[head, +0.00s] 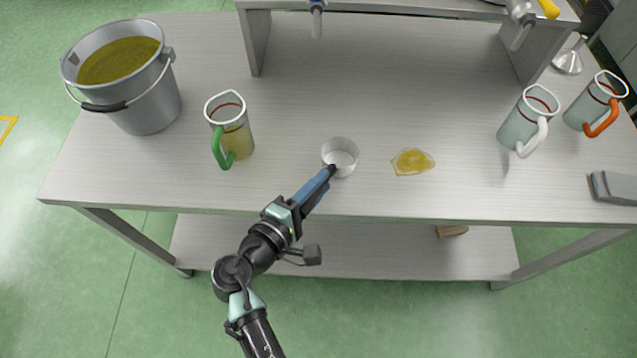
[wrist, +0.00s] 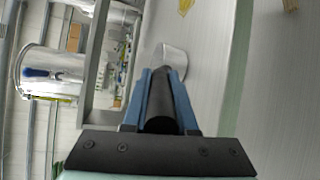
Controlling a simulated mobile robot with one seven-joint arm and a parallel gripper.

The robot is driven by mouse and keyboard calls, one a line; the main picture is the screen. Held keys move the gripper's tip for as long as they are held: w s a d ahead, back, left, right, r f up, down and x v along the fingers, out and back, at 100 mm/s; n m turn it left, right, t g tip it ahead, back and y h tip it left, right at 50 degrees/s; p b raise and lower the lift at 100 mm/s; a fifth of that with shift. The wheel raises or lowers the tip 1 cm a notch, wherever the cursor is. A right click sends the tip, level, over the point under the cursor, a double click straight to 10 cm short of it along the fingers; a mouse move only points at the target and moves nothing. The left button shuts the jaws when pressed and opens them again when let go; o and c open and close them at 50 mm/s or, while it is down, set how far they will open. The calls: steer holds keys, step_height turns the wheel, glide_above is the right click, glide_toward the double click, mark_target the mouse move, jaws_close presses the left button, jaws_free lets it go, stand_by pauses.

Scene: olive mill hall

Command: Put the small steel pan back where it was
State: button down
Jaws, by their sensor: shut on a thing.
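The small steel pan (head: 340,152) is a round, open, pale metal cup with a dark handle. It is over the front middle of the steel table (head: 300,110), looking upright and empty in the head view. I cannot tell whether its base touches the tabletop. My gripper (head: 327,176) comes from the front left and is shut on the pan's handle. In the wrist view, the dark handle (wrist: 162,110) lies between the blue fingers of my gripper (wrist: 160,78), and the pan (wrist: 175,62) shows just beyond them.
A yellow oil puddle (head: 412,162) lies right of the pan. A green-handled jug (head: 235,135) stands left, and an oil bucket (head: 145,95) farther left. White-handled (head: 520,125) and orange-handled (head: 590,105) jugs stand right, near a grey block (head: 615,187). A raised shelf (head: 400,8) spans the back.

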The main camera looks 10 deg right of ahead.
steer(key=c, duration=1.2)
jaws_free()
steer(key=shift+f, duration=0.15)
steer(key=o, duration=0.5)
